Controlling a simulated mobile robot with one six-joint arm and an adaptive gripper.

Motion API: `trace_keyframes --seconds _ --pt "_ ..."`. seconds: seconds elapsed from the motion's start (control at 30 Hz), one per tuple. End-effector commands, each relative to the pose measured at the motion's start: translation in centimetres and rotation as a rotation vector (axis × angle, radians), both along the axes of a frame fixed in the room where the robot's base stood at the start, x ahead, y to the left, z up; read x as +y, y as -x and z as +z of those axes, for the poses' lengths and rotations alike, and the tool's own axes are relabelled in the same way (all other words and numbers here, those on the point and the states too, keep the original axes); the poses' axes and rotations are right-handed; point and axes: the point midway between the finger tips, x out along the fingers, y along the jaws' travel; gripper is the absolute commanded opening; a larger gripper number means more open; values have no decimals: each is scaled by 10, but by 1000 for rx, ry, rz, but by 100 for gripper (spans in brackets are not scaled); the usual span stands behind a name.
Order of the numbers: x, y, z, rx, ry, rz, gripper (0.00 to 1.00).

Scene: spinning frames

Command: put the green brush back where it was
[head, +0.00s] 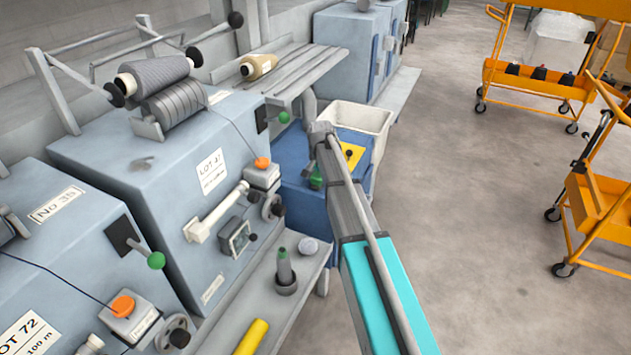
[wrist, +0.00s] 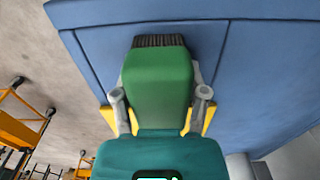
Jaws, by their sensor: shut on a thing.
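In the wrist view, my gripper (wrist: 160,94) is shut on the green brush (wrist: 157,84), with one grey finger on each side of its green body. Its dark bristles point away from me, towards a blue panelled surface (wrist: 255,75). I cannot tell whether the bristles touch it. In the head view, my arm reaches to the blue cabinet (head: 294,196) beyond the machine, and my gripper is not clearly seen. A small green thing (head: 316,177) shows beside my arm there; I cannot tell whether it is the brush.
A white bin (head: 362,118) stands by the blue cabinet. Orange trolleys (head: 538,76) stand right; the floor (head: 460,180) between is clear.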

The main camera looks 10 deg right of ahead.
Motion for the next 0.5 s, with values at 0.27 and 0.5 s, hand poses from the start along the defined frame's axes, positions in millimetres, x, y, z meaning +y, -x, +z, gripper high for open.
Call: trace_keyframes --seconds 0.27,0.5 --pt "0 0 0 0 0 0 92" --pt "0 0 0 0 0 0 92"
